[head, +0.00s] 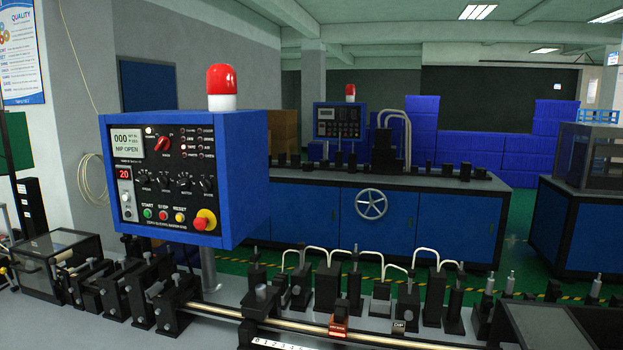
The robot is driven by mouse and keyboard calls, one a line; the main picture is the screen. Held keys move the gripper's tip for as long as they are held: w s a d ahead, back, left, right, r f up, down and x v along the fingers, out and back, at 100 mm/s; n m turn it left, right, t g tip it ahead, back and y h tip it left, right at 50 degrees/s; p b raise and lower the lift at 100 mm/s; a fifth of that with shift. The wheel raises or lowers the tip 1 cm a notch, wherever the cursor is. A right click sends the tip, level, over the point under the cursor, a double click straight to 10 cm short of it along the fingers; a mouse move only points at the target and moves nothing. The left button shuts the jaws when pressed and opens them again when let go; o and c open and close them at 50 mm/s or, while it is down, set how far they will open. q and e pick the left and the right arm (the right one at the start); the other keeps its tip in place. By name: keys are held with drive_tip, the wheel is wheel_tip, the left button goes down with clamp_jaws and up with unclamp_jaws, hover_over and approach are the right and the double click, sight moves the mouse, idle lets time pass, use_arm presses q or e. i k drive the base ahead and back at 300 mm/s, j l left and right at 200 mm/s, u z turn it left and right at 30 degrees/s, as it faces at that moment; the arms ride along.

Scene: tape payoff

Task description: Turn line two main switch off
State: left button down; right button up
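A blue control box (230,165) with a black front panel stands on a post at the left, close to me. A red rotary knob (163,144) sits high on its panel, tilted; its label is too small to read. The panel also has a display (128,143) reading "NIP OPEN", a red "20" readout (124,174) and a red mushroom button (204,220) on yellow. A second, smaller blue control panel (338,122) stands on the machine behind; its controls are too small to make out. I cannot tell which panel belongs to line two. Neither gripper is in view.
A row of black clamps and rollers with a long metal rod (290,325) runs along the front bench. A blue machine cabinet (440,225) with a handwheel (371,204) stands behind. Stacked blue crates (470,150) fill the back. Green floor shows between the machines.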

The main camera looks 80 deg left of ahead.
sight(164, 143)
drive_tip(key=u, duration=3.35)
drive_tip(key=i+j+z, duration=0.1)
drive_tip(key=j+z, duration=0.2)
drive_tip(key=z, duration=0.15)
drive_tip(key=j+z, duration=0.3)
drive_tip(key=z, duration=0.15)
drive_tip(key=j+z, duration=0.45)
drive_tip(key=i+l, duration=0.05)
